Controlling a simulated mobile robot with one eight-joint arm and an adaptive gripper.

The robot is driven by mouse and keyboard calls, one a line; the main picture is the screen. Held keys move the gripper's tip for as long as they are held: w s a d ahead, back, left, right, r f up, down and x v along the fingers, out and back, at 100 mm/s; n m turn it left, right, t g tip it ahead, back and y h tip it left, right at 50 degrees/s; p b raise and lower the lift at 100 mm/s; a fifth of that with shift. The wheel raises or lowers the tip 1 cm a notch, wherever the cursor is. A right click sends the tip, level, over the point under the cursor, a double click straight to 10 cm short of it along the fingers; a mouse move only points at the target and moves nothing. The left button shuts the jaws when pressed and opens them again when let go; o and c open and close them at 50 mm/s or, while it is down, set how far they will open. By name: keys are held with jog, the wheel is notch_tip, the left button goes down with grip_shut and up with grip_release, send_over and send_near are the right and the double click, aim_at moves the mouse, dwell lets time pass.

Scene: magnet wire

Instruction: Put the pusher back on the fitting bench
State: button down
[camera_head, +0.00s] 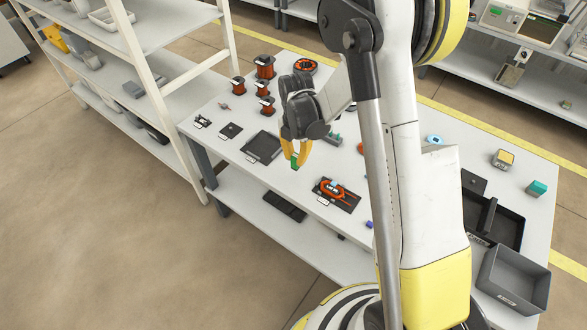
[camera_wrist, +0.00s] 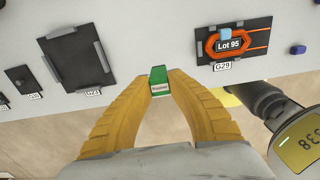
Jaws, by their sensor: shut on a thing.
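A small green block with a white label (camera_wrist: 159,80), whose print is too small to read surely, is between the yellow fingertips of my gripper (camera_wrist: 160,92). It also shows in the head view (camera_head: 294,162). My gripper (camera_head: 297,153) is shut on it, over the white bench (camera_head: 284,184), near its front edge. I cannot tell whether the block touches the bench top. A dark framed tray (camera_head: 262,147) lies to the left of the block. A dark plate with an orange "Lot 95" coil piece (camera_wrist: 232,43) lies to the right, by a G29 label.
Orange-red spools (camera_head: 265,67) stand at the back left of the bench. Small dark plates (camera_head: 231,130) lie at its left. A grey bin (camera_head: 512,279) and black trays stand at the right. A white shelf rack (camera_head: 152,70) is at the left. My arm hides part of the bench.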

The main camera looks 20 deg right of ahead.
aim_at(294, 166)
jog(key=shift+w+a+f, duration=0.1)
jog(key=shift+a+f, duration=0.1)
jog(key=shift+a, duration=0.05)
jog(key=shift+f+b, duration=0.85)
jog(key=shift+f, duration=1.05)
jog(key=shift+f, duration=0.25)
jog(key=c, duration=1.4)
grip_release()
jog(key=shift+r, duration=0.15)
